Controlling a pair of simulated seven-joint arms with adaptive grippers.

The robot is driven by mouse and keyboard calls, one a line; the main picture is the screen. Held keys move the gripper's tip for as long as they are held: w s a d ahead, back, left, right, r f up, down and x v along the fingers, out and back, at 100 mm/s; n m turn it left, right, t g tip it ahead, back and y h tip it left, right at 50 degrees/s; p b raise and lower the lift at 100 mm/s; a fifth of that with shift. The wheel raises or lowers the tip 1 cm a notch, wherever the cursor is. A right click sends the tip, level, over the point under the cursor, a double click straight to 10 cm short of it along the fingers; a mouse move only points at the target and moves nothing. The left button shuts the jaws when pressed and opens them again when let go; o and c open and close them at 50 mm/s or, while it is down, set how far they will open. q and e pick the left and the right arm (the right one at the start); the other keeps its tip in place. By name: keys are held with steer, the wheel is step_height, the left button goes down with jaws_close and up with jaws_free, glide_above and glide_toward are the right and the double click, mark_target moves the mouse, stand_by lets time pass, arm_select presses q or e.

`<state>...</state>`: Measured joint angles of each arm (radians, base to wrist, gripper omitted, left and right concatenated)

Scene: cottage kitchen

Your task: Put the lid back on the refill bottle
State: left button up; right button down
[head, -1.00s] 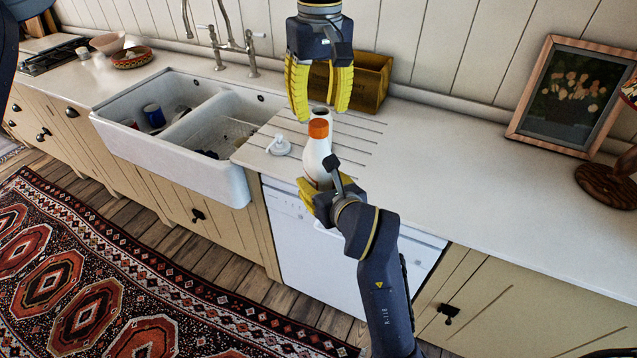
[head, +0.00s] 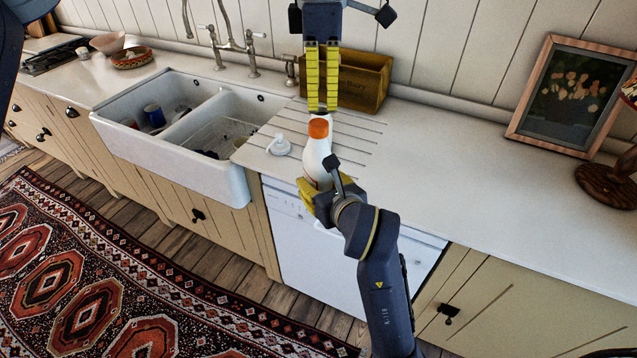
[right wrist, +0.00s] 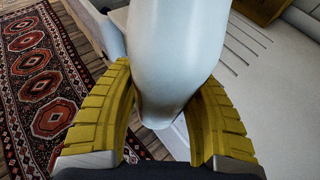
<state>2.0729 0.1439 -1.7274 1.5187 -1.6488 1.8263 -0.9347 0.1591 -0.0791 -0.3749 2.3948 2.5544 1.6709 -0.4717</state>
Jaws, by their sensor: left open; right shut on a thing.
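A white refill bottle (head: 315,160) with an orange lid (head: 318,128) at its top is held upright, slightly tilted, at the counter's front edge. I cannot tell how firmly the lid sits. My right gripper (head: 322,195) is shut on the bottle's lower body. In the right wrist view, its yellow fingers hug the bottle (right wrist: 178,55) from both sides; the lid is out of that view. My left gripper (head: 322,108) is open and empty, fingers pointing down, just above or behind the lid and apparently apart from it.
A white pump top (head: 279,145) lies on the counter left of the bottle. A wooden box (head: 365,78) stands behind, against the wall. The double sink (head: 225,180) is at left. A framed picture (head: 570,95) stands at right. The counter between is clear.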

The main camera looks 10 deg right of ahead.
mark_target(319, 123)
arm_select(q)
steer(key=n, duration=0.6)
steer(key=shift+a+r, duration=0.1)
steer(key=shift+r, duration=0.2)
steer(key=n, duration=0.6)
steer(key=shift+a+n, duration=0.2)
steer(key=shift+n, duration=0.2)
steer(key=shift+f, duration=3.95)
steer(key=shift+c, duration=0.2)
jaws_close()
